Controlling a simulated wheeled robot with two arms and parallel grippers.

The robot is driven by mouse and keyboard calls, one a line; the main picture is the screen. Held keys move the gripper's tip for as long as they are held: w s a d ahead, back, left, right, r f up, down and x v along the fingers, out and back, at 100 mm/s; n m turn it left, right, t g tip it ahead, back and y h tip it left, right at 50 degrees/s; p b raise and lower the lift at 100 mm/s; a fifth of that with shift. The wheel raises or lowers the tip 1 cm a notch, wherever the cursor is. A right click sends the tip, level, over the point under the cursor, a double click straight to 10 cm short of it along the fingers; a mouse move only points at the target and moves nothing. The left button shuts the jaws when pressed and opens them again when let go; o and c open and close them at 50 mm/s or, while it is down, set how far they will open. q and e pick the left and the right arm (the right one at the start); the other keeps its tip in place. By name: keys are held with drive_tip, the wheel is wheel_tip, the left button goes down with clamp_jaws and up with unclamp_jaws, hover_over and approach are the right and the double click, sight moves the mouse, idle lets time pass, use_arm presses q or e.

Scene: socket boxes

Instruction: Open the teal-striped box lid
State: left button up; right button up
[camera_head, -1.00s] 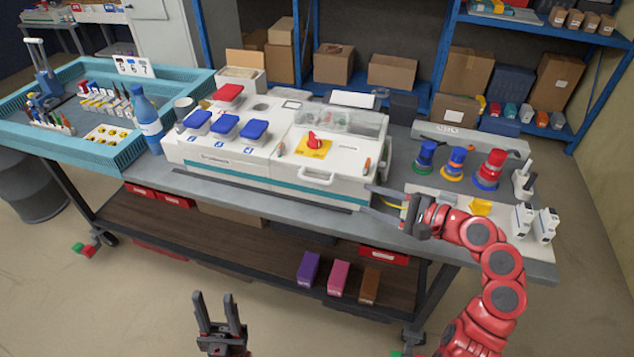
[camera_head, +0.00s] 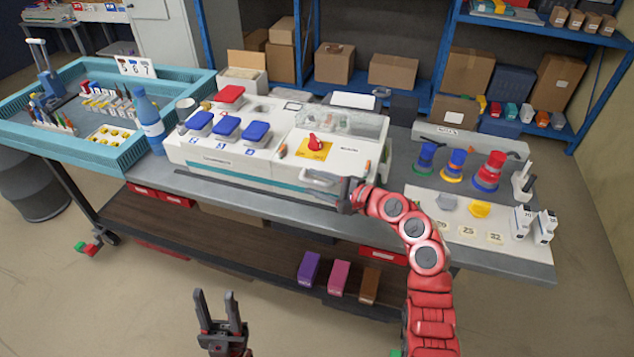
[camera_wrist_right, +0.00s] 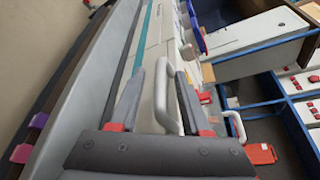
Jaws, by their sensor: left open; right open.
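The white teal-striped box (camera_head: 250,178) stands on the table in the head view, its lid lying closed. The lid's front handle (camera_head: 322,180) is partly hidden by my right gripper (camera_head: 338,190). In the right wrist view the white handle (camera_wrist_right: 163,96) lies between the two fingers of my right gripper (camera_wrist_right: 160,100). These fingers are open, and I cannot tell whether either touches the handle. My left gripper (camera_head: 220,312) is open and empty, low in front of the table.
A red switch on a yellow plate (camera_head: 313,146) sits on the box top, with blue lids (camera_head: 227,128) to the left. A blue bottle (camera_head: 149,122) stands left of the box. Stacked coloured rings (camera_head: 488,172) and a white board with small parts (camera_head: 440,225) lie to the right.

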clamp_jaws()
idle(1.4)
